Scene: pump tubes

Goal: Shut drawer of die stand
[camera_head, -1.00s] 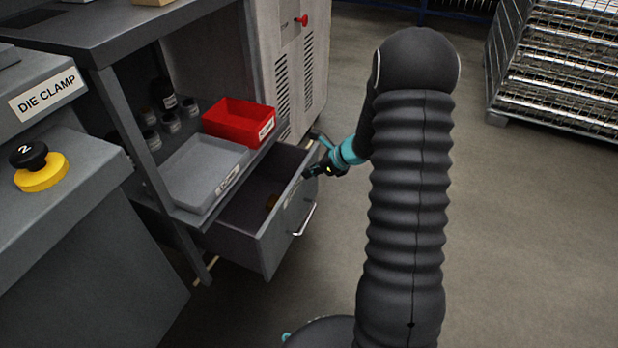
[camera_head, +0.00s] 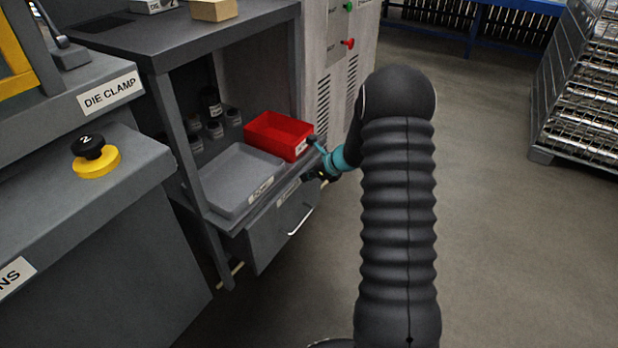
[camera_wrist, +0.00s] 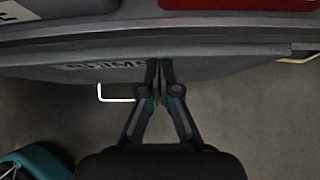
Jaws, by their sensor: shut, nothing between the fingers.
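The die stand (camera_head: 160,35) is a grey bench with an open shelf. Its drawer (camera_head: 270,233) sits below the shelf, with its front close under the shelf edge and no drawer interior in sight. A pale bar handle (camera_head: 301,222) is on the drawer front; it also shows in the wrist view (camera_wrist: 115,99). My gripper (camera_head: 306,178) is shut and empty at the upper right part of the drawer front. In the wrist view my shut fingertips (camera_wrist: 159,68) are at the drawer front, over the end of its "SHIMS" label. Exact contact is hard to tell.
A red bin (camera_head: 277,134) and a grey tray (camera_head: 238,178) stand on the shelf above the drawer, near my gripper. A grey cabinet (camera_head: 340,60) stands behind. The die clamp console (camera_head: 90,180) is at the left. The floor at the right is open, before a wire crate (camera_head: 590,100).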

